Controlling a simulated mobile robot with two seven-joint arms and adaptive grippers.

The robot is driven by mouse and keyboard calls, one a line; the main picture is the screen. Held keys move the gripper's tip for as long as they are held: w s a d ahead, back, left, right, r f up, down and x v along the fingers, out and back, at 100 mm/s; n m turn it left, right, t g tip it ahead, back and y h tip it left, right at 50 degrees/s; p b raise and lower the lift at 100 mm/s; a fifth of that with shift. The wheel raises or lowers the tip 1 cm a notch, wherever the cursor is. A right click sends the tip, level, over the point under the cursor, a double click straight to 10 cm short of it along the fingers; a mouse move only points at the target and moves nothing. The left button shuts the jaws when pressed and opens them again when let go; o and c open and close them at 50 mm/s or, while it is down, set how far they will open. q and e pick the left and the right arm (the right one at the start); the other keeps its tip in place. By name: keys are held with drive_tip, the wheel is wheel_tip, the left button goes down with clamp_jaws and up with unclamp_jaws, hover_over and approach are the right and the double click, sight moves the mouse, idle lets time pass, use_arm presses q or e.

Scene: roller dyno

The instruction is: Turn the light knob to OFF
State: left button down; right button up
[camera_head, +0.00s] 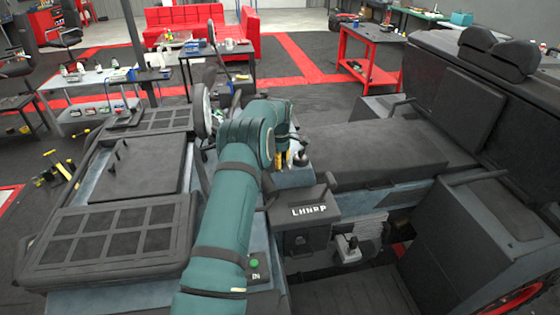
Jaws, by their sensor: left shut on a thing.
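My left gripper (297,155) is in the middle of the view, beyond the bend of my teal arm. It points down at the vehicle's dash panel (290,178) and is shut on the light knob there. The gripper and wrist hide the knob, so its setting cannot be read. Small yellow parts show beside the fingers. My right gripper is not in view.
A dark box marked "LHNPP" (308,212) and a gear lever (351,243) are right of my arm. A green button (254,264) is close beside the forearm. A dark hood with grilles (110,232) lies left, and a flat black seat (375,150) right.

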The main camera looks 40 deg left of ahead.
use_arm(q)
drive_tip(key=m, duration=1.1)
drive_tip(key=shift+m, duration=0.3)
drive_tip(key=shift+f, duration=0.1)
idle(0.3)
drive_tip(key=c, duration=0.6)
unclamp_jaws()
drive_tip(key=shift+r, duration=0.6)
drive_tip(key=shift+s+r, duration=0.15)
drive_tip(key=shift+r, duration=3.3)
drive_tip(key=shift+f, duration=0.1)
